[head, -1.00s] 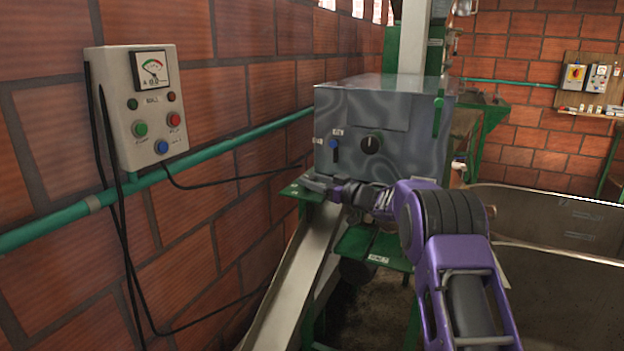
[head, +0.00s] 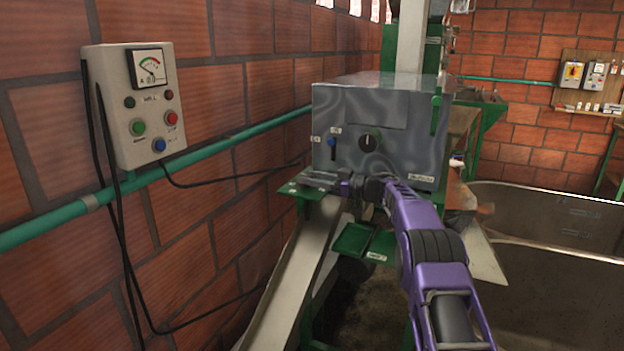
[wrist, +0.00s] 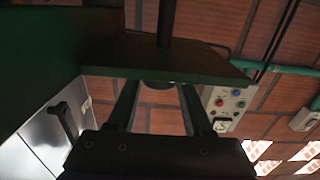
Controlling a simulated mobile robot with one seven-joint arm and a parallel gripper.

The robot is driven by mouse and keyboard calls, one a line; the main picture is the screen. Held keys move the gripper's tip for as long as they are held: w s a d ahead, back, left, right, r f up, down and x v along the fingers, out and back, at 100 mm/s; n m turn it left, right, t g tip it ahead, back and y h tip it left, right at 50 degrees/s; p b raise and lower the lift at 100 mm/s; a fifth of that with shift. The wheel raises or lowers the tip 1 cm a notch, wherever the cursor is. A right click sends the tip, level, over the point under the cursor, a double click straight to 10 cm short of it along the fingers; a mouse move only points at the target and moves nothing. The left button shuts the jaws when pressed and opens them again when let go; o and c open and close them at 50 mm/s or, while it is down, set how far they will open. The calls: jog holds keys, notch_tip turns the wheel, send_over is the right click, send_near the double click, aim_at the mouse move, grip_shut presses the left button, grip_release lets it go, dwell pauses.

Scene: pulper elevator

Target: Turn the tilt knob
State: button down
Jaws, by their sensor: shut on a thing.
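In the wrist view, my gripper (wrist: 158,93) has its two dark fingers on either side of a small dark round piece (wrist: 157,83), which looks like the tilt knob, at the edge of a green plate (wrist: 205,64). The plate and fingers hide most of it. In the head view, my gripper (head: 322,179) is low at the green plate (head: 290,189), in front of the grey metal machine (head: 410,150), and the knob in its grasp cannot be made out. The grip is shut on it; how far it is turned cannot be told.
The machine's front has a black dial (head: 369,141) and a blue-topped lever (head: 332,142) above my gripper. A sloping chute (head: 290,275) lies below. A control box (head: 145,105) and green pipe (head: 230,141) are on the left brick wall.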

dwell(0.3)
jog(key=shift+c, duration=1.5)
grip_release()
jog(key=b+v, duration=0.1)
jog(key=v, duration=1.6)
jog(key=shift+d, duration=0.15)
jog(key=shift+s, duration=0.1)
